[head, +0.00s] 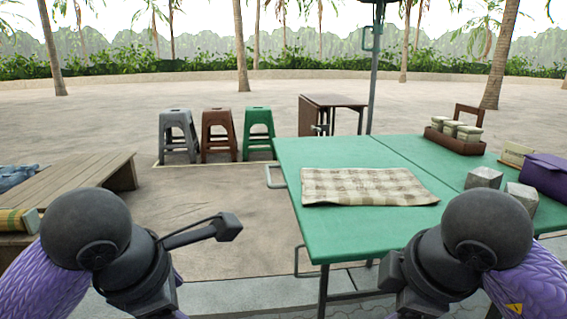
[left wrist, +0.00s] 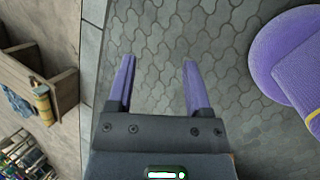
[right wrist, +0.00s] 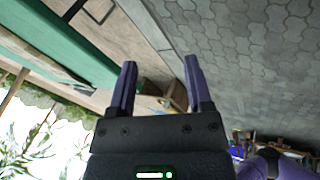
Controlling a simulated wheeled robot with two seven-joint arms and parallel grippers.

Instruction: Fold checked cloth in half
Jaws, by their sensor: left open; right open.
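The checked cloth (head: 365,187), beige and cream, lies on the green table (head: 325,235) near its left side. It looks like a wide flat band with slightly wavy edges; I cannot tell how many layers it has. My left gripper (left wrist: 158,80) is open and empty above the paving in the left wrist view. My right gripper (right wrist: 161,82) is open and empty in the right wrist view, with the table edge (right wrist: 75,60) to its left. Both grippers are away from the cloth. In the head view my arms show at the bottom, and their fingertips do not show.
Two grey blocks (head: 484,178) (head: 521,197), a purple case (head: 545,175) and a wooden caddy with jars (head: 455,138) occupy the table's right side. A pole (head: 374,80) stands behind the table. A wooden bench (head: 85,180) is at the left. Green surface is bare around the cloth.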

